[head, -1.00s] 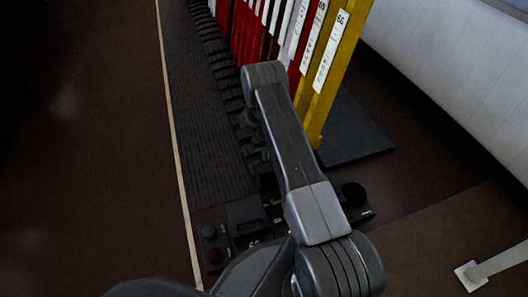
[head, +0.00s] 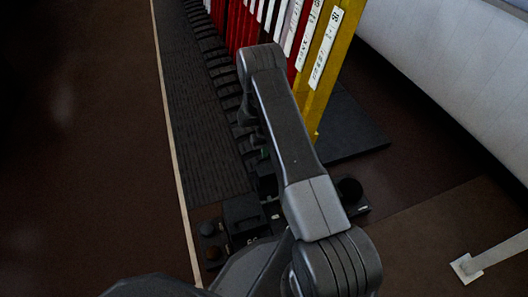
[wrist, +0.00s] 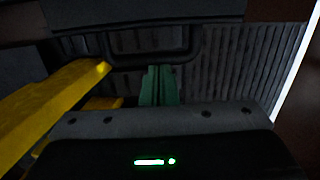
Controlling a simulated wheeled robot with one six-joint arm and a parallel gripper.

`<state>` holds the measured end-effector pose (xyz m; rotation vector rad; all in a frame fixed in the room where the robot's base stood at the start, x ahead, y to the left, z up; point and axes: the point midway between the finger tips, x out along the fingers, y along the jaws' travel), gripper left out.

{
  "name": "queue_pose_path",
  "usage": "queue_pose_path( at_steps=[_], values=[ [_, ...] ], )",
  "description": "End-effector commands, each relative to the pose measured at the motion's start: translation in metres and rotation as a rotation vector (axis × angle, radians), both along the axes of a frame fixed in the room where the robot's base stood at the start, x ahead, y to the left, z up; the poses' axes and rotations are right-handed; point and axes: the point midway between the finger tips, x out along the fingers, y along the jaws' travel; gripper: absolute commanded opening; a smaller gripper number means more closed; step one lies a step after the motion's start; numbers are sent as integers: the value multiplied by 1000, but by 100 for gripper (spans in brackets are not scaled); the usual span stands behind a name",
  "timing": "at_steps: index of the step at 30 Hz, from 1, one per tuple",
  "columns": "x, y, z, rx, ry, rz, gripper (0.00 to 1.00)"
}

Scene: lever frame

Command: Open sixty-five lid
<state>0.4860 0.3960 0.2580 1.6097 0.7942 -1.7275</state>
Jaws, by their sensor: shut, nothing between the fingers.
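The pale number 65 shows at the near edge of a black block (head: 243,210) on the floor plate, left of my arm. I cannot tell whether this block is the lid. My gripper's green fingers (wrist: 158,72) are together and empty in the wrist view, in front of a dark frame with a rounded rectangular outline (wrist: 150,42). I cannot tell whether they touch it. In the head view my arm covers most of the gripper; only a bit of green shows beside the arm.
A yellow lever (head: 322,75) stands at the near end of a row of red and white levers (head: 250,25); it also crosses the left of the wrist view (wrist: 55,95). A ribbed mat (head: 200,120) lies left of the row. Round knobs (head: 350,190) flank the block.

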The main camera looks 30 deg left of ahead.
Motion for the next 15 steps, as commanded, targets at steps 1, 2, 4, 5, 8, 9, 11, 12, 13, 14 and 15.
queue_pose_path(
  at_steps=[1,2,4,5,8,9,11,12,13,14,15],
  values=[
    [0,-1,-1,-2,1,0,0],
    [0,-1,-1,-2,1,0,0],
    [0,-1,-1,-2,1,0,0],
    [0,-1,-1,-2,1,0,0],
    [0,-1,-1,-2,1,0,0],
    [0,0,1,-2,1,0,0],
    [0,0,6,-1,1,0,0],
    [0,0,11,-1,1,0,0],
    [1,1,15,-1,1,0,0],
    [1,1,21,-1,1,0,0],
    [1,2,29,0,0,0,0]
  ],
)
